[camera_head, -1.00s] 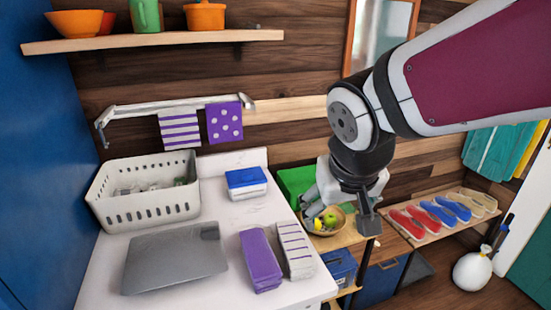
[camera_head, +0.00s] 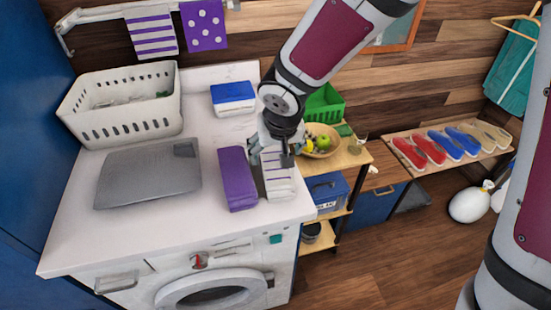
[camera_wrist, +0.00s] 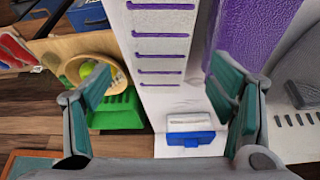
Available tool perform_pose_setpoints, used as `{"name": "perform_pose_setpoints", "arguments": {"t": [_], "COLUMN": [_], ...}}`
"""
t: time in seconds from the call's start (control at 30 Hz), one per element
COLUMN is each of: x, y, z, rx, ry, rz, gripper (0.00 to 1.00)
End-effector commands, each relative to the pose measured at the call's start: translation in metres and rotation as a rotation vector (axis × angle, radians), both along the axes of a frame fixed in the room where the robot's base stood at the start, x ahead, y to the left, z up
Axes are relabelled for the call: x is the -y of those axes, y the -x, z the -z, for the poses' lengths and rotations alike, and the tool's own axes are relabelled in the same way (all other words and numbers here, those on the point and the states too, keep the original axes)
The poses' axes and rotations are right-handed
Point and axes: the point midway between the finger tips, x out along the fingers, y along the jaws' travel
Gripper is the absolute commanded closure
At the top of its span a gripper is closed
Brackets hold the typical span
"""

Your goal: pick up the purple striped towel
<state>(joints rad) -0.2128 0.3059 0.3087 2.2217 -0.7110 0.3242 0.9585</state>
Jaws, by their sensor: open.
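A folded white towel with purple stripes (camera_head: 279,185) lies on the white washing machine top (camera_head: 120,230), near its right edge. It also shows in the wrist view (camera_wrist: 162,45), between and beyond my fingers. My gripper (camera_head: 272,158) is over the far end of this towel, and hides part of it. In the wrist view my gripper (camera_wrist: 163,88) has its fingers wide apart, with nothing held. Another white towel with purple stripes (camera_head: 152,35) hangs on the wall rail. A plain purple folded towel (camera_head: 237,180) lies just left of the striped one.
A grey flat slab (camera_head: 148,175), a white basket (camera_head: 125,115) and a blue-and-white box (camera_head: 233,98) share the top. A fruit bowl (camera_head: 321,143) and green crate (camera_head: 325,103) stand on the shelf to the right. A purple dotted towel (camera_head: 205,25) hangs on the rail.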

Motion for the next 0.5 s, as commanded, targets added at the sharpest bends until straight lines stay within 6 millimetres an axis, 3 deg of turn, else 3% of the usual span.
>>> {"name": "perform_pose_setpoints", "arguments": {"t": [0.27, 0.5], "x": [-0.001, -0.004], "y": [-0.008, -0.018], "z": [0.021, 0.053], "rx": [-0.001, -0.002], "ry": [0.001, 0.001], "rz": [-0.002, -0.003], "gripper": [0.23, 0.23]}}
